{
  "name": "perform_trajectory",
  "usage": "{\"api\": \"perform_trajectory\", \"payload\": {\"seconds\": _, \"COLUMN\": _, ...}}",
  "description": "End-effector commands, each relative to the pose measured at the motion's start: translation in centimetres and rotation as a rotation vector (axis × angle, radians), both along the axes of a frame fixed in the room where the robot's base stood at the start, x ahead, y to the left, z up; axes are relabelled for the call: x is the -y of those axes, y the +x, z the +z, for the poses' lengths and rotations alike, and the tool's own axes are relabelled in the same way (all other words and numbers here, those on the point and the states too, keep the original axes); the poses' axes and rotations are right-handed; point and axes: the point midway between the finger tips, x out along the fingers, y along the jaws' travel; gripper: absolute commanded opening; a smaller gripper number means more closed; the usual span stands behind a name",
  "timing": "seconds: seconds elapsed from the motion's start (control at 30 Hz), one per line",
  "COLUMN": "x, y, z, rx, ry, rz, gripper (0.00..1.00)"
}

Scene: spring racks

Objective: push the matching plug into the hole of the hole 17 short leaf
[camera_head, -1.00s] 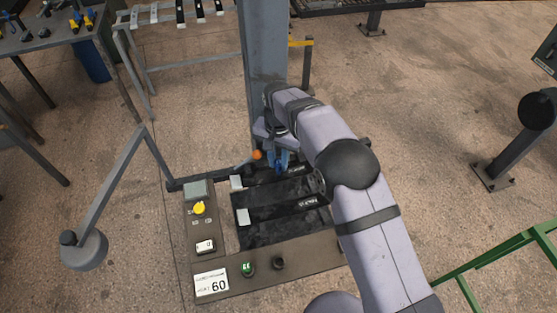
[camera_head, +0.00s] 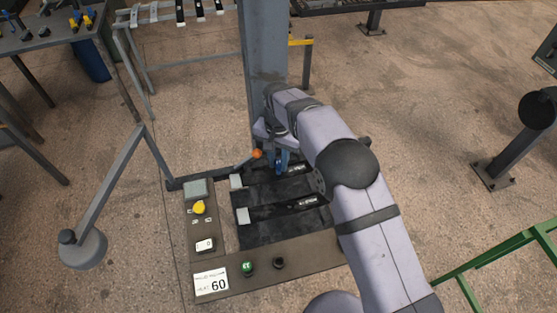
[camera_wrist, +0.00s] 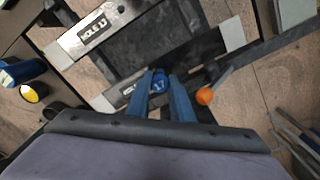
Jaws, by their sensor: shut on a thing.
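My gripper (camera_wrist: 160,90) has two blue fingers, shut on a blue plug (camera_wrist: 159,82) marked 17. The plug sits over the leaf (camera_wrist: 225,37) that runs under the fingers in the wrist view. That leaf's label is partly hidden by the fingers, and its hole cannot be seen. I cannot tell whether the plug is in the hole or just above it. In the head view my gripper (camera_head: 281,168) is at the far leaf (camera_head: 262,177), and the plug is too small to make out.
A second leaf (camera_wrist: 65,53) with a HOLE label lies alongside. An orange-knobbed lever (camera_wrist: 205,96) stands close right of the fingers in the wrist view. A control panel with a yellow knob (camera_head: 199,208) and a 60 card (camera_head: 211,282) lies left and in front. A post (camera_head: 264,60) rises behind.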

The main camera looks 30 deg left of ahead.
Motion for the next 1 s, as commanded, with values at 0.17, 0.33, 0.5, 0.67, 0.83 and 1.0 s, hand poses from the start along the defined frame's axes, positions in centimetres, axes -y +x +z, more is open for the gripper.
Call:
{"api": "perform_trajectory", "payload": {"seconds": 0.17, "x": 0.0, "y": 0.0, "z": -0.2, "rx": 0.0, "ry": 0.0, "rz": 0.0, "gripper": 0.0}}
{"api": "perform_trajectory", "payload": {"seconds": 0.33, "x": 0.0, "y": 0.0, "z": -0.4, "rx": 0.0, "ry": 0.0, "rz": 0.0, "gripper": 0.0}}
{"api": "perform_trajectory", "payload": {"seconds": 0.5, "x": 0.0, "y": 0.0, "z": -0.6, "rx": 0.0, "ry": 0.0, "rz": 0.0, "gripper": 0.0}}
{"api": "perform_trajectory", "payload": {"seconds": 0.67, "x": 0.0, "y": 0.0, "z": -0.8, "rx": 0.0, "ry": 0.0, "rz": 0.0, "gripper": 0.0}}
{"api": "perform_trajectory", "payload": {"seconds": 0.83, "x": 0.0, "y": 0.0, "z": -1.0, "rx": 0.0, "ry": 0.0, "rz": 0.0, "gripper": 0.0}}
{"api": "perform_trajectory", "payload": {"seconds": 1.0, "x": 0.0, "y": 0.0, "z": -1.1, "rx": 0.0, "ry": 0.0, "rz": 0.0, "gripper": 0.0}}
